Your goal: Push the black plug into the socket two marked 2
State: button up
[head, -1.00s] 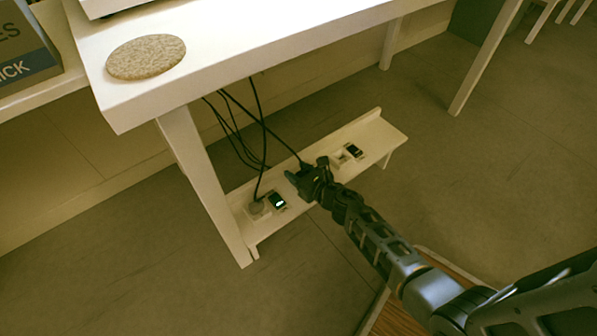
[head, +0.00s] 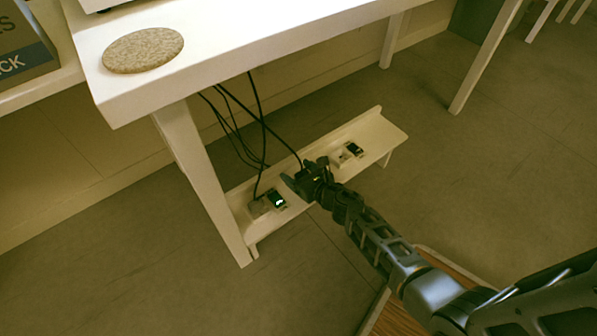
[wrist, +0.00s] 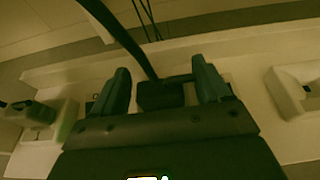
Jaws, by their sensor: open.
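My gripper (head: 303,180) is low over the white shelf under the table, between the two socket positions. In the wrist view its two fingers (wrist: 163,88) are spread, with the black plug (wrist: 163,96) between them. The plug's black cable runs up and back. I cannot tell whether the fingers touch the plug. In the head view the gripper hides the plug. A white socket (head: 337,161) stands to the right on the shelf, also at the right in the wrist view (wrist: 288,97). Another socket (head: 258,208), with a cabled plug in it, is at the left. No number is readable.
A small device with a green lit display (head: 277,200) sits beside the left socket, and a dark-screened one (head: 354,150) beside the right socket. Several black cables (head: 236,140) hang behind. The table leg (head: 203,185) stands left of the shelf (head: 372,128); the tabletop (head: 230,60) overhangs.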

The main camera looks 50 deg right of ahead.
jog(key=p+v, duration=0.1)
jog(key=v, duration=0.6)
jog(key=shift+s+a+r+p, duration=0.1)
jog(key=shift+s+r+p, duration=0.05)
jog(key=shift+s+p, duration=0.2)
